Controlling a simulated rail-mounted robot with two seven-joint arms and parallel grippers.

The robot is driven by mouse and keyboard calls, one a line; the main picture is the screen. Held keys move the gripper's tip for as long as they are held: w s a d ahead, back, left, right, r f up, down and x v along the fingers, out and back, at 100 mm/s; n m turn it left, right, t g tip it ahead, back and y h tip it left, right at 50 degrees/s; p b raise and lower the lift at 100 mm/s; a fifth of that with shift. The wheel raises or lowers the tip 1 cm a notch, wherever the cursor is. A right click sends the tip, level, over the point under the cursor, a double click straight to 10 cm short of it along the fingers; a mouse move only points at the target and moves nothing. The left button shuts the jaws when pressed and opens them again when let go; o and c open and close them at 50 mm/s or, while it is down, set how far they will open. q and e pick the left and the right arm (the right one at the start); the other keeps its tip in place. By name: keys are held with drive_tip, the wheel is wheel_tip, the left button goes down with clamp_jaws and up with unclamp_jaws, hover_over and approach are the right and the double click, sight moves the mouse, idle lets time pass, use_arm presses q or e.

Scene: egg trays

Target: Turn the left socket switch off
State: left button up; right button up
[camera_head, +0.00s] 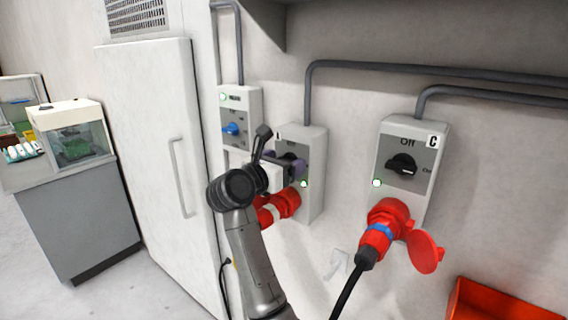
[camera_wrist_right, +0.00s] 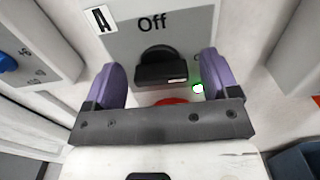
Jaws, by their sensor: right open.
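The left socket box (camera_head: 313,150), marked A, is a grey wall unit partly hidden behind my right gripper (camera_head: 284,161). In the right wrist view its black rotary switch (camera_wrist_right: 163,66) lies roughly crosswise below the word Off, with a small white mark toward its right end. My right gripper's two purple fingers (camera_wrist_right: 161,78) are open, one on each side of the switch. I cannot tell whether they touch it. A green light (camera_wrist_right: 198,87) glows at the lower right of the switch. A red plug (camera_head: 278,208) sits below the box. My left gripper is out of view.
Socket box C (camera_head: 412,148) stands to the right, with its own black switch, red plug and hanging cable. A smaller box with a blue switch (camera_head: 231,129) is to the left, beside a white cabinet (camera_head: 150,150). A red bin (camera_head: 500,300) is at lower right.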

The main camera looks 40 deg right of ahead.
drive_tip(key=shift+d, duration=0.2)
drive_tip(key=shift+c, duration=0.4)
drive_tip(key=c, duration=0.8)
drive_tip(key=shift+r+n+p, duration=0.1)
drive_tip(key=shift+n+p, duration=0.2)
drive_tip(key=shift+p, duration=0.1)
drive_tip(key=shift+c, duration=0.2)
drive_tip(key=n+p, duration=0.4)
drive_tip(key=p, duration=0.2)
drive_tip(key=n+p, duration=0.4)
drive_tip(key=p, duration=0.2)
drive_tip(key=shift+w+a+r, duration=0.1)
drive_tip(key=shift+w+r, duration=0.1)
drive_tip(key=n+p, duration=0.2)
drive_tip(key=p, duration=0.1)
drive_tip(key=n+p, duration=0.3)
drive_tip(key=p, duration=0.1)
drive_tip(key=n+p, duration=0.2)
drive_tip(key=p, duration=0.2)
drive_tip(key=shift+f+n, duration=0.25)
drive_tip(key=shift+n, duration=0.05)
drive_tip(key=shift+f+n+p, duration=0.25)
drive_tip(key=shift+n+p, duration=0.75)
drive_tip(key=shift+p, duration=0.15)
